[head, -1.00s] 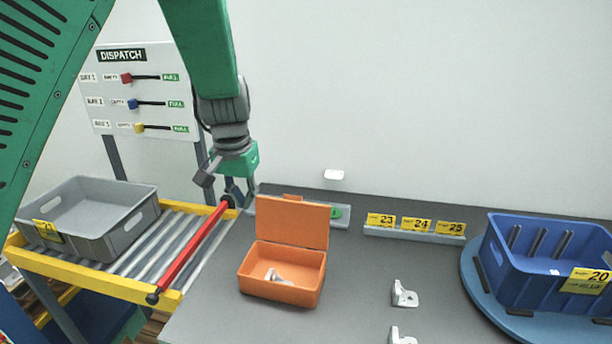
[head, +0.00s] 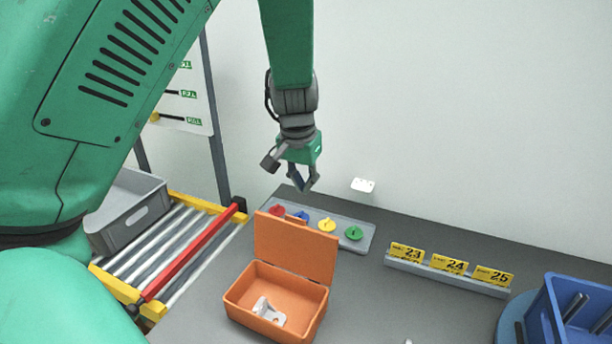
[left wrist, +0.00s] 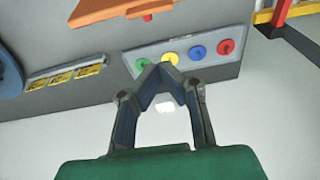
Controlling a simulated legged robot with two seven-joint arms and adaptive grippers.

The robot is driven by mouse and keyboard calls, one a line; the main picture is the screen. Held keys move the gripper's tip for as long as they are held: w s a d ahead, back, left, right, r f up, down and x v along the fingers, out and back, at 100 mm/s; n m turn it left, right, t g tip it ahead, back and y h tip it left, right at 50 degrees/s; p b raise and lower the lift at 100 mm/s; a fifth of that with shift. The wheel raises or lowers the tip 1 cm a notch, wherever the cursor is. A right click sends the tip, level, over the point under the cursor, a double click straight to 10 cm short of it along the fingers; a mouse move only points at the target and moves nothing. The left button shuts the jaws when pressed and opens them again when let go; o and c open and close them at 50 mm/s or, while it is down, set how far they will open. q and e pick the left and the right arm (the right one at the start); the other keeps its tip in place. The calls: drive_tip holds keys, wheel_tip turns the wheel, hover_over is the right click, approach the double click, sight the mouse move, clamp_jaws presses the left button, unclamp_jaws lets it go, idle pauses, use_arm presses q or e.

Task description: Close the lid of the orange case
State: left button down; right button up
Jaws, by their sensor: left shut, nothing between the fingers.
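The orange case (head: 240,296) stands on the grey table with its lid (head: 294,249) open and upright along the back edge. A white bracket-shaped part (head: 268,311) lies inside the case. In the left wrist view, part of the orange lid (left wrist: 100,10) shows at the top edge. My left gripper (head: 305,187) hangs above and behind the lid, near the wall, apart from it. Its fingertips meet with nothing between them, as the left wrist view also shows (left wrist: 161,70). My right gripper is not in view.
A grey strip with red, blue, yellow (head: 327,225) and green (head: 354,233) discs lies behind the case. A label rail (head: 448,274) and blue bin (head: 560,325) are at right. A roller conveyor (head: 165,253) with a grey crate (head: 128,215) is at left.

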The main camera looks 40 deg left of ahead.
use_arm(q)
wheel_tip(320, 180, down, 6)
drive_tip(key=w+f, duration=0.1)
drive_tip(key=w, duration=0.1)
drive_tip(key=s, duration=0.1)
drive_tip(key=s+r, duration=0.1)
drive_tip(key=s, duration=0.1)
drive_tip(key=s+p, duration=0.1)
drive_tip(key=shift+s+d+r, duration=0.15)
drive_tip(key=shift+d+r, duration=0.15)
drive_tip(key=shift+d, duration=0.1)
